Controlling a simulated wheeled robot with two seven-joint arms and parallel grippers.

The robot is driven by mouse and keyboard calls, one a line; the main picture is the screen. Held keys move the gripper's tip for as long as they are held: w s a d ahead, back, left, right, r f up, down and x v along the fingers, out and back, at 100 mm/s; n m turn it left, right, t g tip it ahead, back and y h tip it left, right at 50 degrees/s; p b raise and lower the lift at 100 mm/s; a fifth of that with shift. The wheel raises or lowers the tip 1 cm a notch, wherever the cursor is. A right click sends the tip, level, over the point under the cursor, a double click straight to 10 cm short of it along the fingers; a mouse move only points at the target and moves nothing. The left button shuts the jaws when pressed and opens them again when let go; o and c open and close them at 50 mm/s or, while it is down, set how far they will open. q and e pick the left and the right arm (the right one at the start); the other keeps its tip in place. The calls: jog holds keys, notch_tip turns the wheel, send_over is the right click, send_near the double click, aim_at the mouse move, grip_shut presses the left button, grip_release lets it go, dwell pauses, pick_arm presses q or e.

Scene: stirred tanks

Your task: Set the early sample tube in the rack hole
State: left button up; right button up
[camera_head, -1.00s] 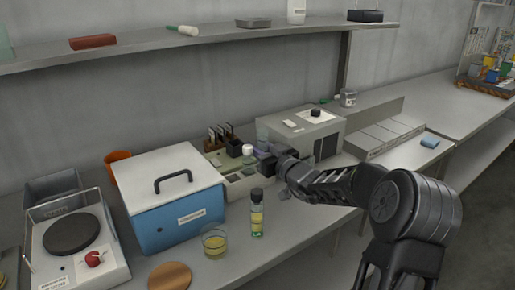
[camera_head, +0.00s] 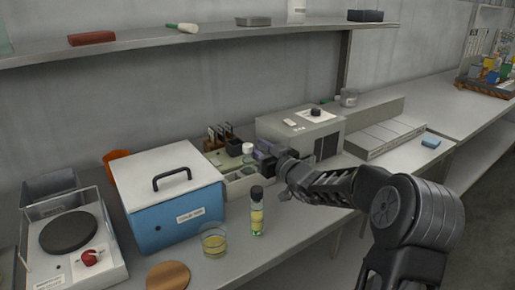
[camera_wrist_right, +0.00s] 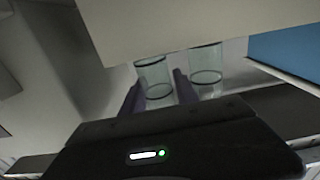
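My right gripper (camera_head: 265,155) is at the pale rack (camera_head: 238,188) beside the blue box. In the right wrist view its two dark fingers (camera_wrist_right: 160,90) lie on either side of a clear glass tube (camera_wrist_right: 154,78), apparently closed on it; I take this as the early sample tube, though no label is readable. One end of the tube meets the pale rack face (camera_wrist_right: 190,20); how deep it sits is hidden. A second clear tube (camera_wrist_right: 206,66) stands beside it at the same face. In the head view the gripper hides the held tube. My left gripper is not in view.
A white-lidded blue box (camera_head: 185,215) stands left of the rack. A dark-capped bottle (camera_head: 257,212) and a beaker (camera_head: 214,241) stand in front. A white-capped item (camera_head: 248,149) and a grey-white instrument (camera_head: 300,132) stand close to the gripper.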

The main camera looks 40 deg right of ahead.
jog(key=shift+s+r+p, duration=0.2)
jog(key=shift+s+p, duration=0.35)
jog(key=shift+s+r+p, duration=0.2)
jog(key=shift+s+p, duration=0.3)
jog(key=shift+p, duration=0.05)
jog(key=s+b, duration=0.1)
jog(key=s, duration=0.9)
jog(key=shift+a+r+b, duration=0.15)
jog(key=shift+r+b, duration=0.05)
jog(key=shift+b, duration=0.1)
